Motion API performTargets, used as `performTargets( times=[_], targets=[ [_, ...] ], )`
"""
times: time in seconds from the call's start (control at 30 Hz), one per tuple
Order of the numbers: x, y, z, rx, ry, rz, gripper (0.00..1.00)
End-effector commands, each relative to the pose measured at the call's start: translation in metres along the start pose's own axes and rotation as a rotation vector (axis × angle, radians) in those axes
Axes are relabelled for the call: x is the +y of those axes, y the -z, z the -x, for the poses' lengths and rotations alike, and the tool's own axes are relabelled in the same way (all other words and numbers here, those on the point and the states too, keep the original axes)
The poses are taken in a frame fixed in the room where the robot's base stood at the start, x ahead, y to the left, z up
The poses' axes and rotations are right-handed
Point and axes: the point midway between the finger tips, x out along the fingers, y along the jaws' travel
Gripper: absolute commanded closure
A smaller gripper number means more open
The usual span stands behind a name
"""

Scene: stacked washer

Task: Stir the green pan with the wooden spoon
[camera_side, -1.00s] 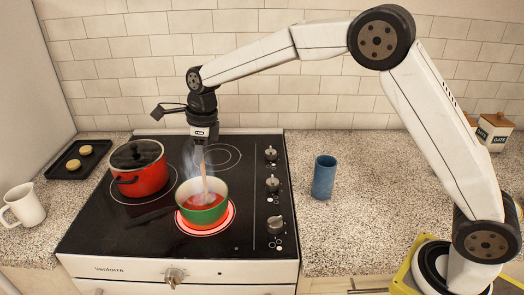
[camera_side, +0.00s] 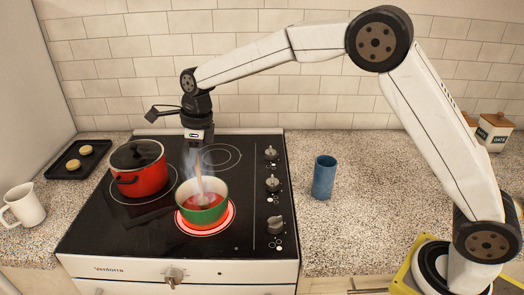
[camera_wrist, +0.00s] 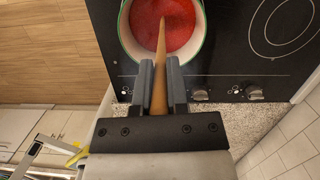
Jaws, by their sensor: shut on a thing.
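The green pan (camera_side: 204,212) stands on the glowing red front burner, with red liquid inside and steam rising. It also shows in the wrist view (camera_wrist: 124,30), its red contents filling the middle. My gripper (camera_side: 197,145) is above the pan and shut on the wooden spoon (camera_side: 198,178). In the wrist view, the fingers of my gripper (camera_wrist: 160,85) close on both sides of the spoon's handle (camera_wrist: 160,62). The spoon's lower end is down in the red liquid, so its head is hidden.
A red lidded pot (camera_side: 140,178) stands left of the pan on the black stove (camera_side: 110,228). A blue cup (camera_side: 324,177) is on the right counter. A white mug (camera_side: 22,205) and a black tray with two round items (camera_side: 66,170) are at left.

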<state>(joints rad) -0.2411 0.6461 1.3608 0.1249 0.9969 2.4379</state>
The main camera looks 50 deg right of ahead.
Motion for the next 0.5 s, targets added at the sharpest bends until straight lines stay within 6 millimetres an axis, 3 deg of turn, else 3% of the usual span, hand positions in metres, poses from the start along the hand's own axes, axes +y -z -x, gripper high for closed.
performTargets(
  times=[0.5],
  targets=[
    [0.0, -0.004, 0.019, 0.0, 0.0, 0.0, 1.0]
  ],
)
